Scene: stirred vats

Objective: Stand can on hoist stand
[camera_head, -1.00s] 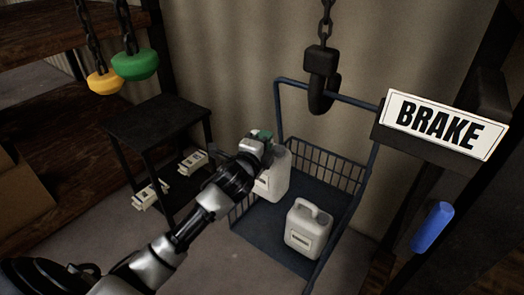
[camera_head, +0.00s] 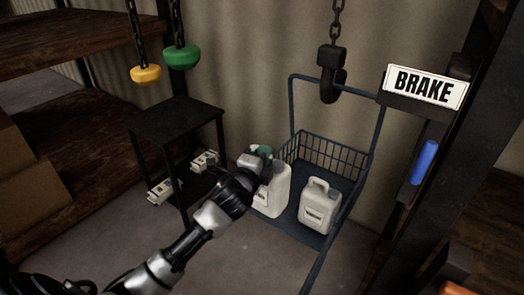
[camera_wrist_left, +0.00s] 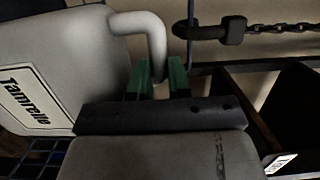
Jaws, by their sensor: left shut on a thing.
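My left gripper (camera_head: 266,158) has green fingertips and is shut on the handle of a white can (camera_head: 270,193). In the left wrist view, the fingers (camera_wrist_left: 158,80) close at the can's curved handle (camera_wrist_left: 150,35), and its label reads "Tamrelle". In the head view, the held can overlaps the left front edge of the blue platform; I cannot tell whether its base touches anything. A dark stand (camera_head: 172,118) with a bare flat top is to the left of the gripper. My right gripper is not in view.
A second white can (camera_head: 319,212) stands on the blue caged platform (camera_head: 340,179). A dark hook (camera_head: 331,88) hangs above it. Yellow (camera_head: 145,74) and green (camera_head: 181,58) pendants hang near the stand. White-grey blocks (camera_head: 162,191) are on its lower shelf. A BRAKE sign (camera_head: 424,88) and blue handle (camera_head: 424,162) are right.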

